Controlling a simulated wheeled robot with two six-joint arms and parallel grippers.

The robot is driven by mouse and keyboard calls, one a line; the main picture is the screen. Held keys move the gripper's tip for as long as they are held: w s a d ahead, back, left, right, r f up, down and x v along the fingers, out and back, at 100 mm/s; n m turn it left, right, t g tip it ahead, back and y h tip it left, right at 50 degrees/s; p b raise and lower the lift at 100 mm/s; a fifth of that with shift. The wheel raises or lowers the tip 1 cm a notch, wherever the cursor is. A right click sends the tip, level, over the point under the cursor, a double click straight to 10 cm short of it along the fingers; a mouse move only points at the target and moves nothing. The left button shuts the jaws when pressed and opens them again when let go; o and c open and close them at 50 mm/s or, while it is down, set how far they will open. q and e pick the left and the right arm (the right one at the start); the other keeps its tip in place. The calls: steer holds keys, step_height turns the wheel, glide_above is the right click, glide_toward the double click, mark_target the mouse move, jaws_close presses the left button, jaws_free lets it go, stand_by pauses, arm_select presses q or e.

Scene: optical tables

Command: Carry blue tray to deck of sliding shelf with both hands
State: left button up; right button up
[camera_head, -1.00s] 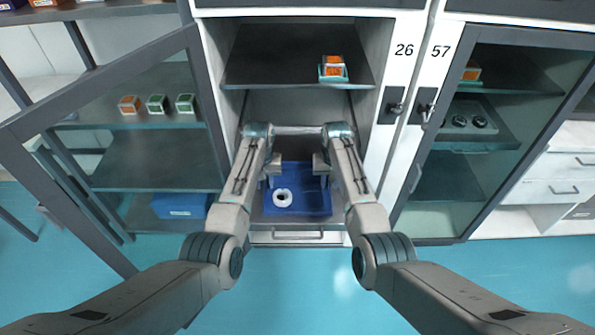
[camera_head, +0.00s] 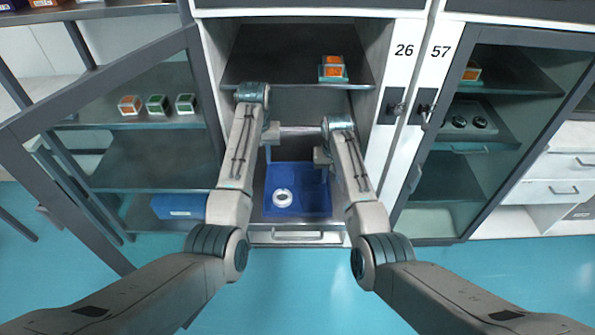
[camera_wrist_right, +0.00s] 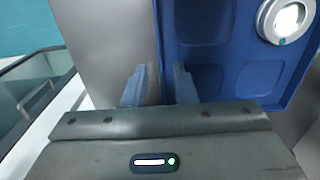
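The blue tray (camera_head: 314,203) lies on the grey deck of the pulled-out sliding shelf (camera_head: 258,212) in cabinet 26. A white ring-shaped item (camera_head: 282,198) sits in the tray. My left gripper (camera_head: 270,132) is raised above the tray's far left side, apart from it; its finger gap is not clear. My right gripper (camera_head: 321,157) is by the tray's right side. In the right wrist view its fingers (camera_wrist_right: 159,87) are apart, one on each side of the line of the tray's edge (camera_wrist_right: 160,45). The ring item shows at upper right there (camera_wrist_right: 287,20).
A fixed shelf (camera_head: 285,65) with an orange-topped box (camera_head: 333,68) is above the tray. The open glass door (camera_head: 205,100) stands at left, the door of cabinet 57 (camera_head: 480,140) at right. The shelf's front handle (camera_head: 298,235) faces the clear blue floor.

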step_height(320, 180, up, 9)
stand_by(0.3)
stand_by(0.5)
